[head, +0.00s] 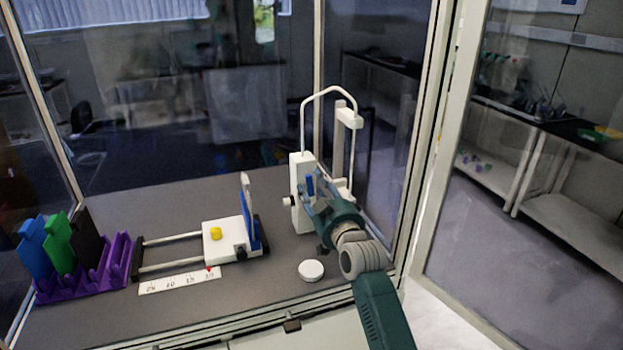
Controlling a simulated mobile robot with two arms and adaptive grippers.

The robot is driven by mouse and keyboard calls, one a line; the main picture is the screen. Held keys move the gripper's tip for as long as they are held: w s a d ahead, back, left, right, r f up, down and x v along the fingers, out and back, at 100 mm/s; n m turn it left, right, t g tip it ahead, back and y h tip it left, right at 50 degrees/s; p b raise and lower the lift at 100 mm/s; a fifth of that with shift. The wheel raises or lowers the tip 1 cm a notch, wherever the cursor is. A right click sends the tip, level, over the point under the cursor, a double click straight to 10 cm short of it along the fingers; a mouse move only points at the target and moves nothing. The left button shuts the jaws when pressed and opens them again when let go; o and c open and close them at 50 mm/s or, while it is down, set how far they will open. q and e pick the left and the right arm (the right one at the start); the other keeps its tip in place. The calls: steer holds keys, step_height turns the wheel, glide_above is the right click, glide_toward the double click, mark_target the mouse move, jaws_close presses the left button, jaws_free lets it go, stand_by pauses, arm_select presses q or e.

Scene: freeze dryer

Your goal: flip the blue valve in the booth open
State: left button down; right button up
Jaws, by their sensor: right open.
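The blue valve (310,186) is a small upright blue handle on a white apparatus (299,165) with a bent white tube, at the right of the booth. My right gripper (312,198) is open, with its fingers right at the blue valve. From this view I cannot tell whether the fingers touch the handle or only stand around it. The gripper and wrist hide the lower part of the valve and part of the apparatus. My left gripper is not in view.
A white sliding block (226,241) on rails stands mid-booth, with a ruler strip (180,281) before it. A purple rack (85,285) with coloured plates stands at left. A white round cap (311,270) lies near the wrist. Glass walls and frame posts bound the booth.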

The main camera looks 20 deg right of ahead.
steer(key=shift+w, duration=1.35)
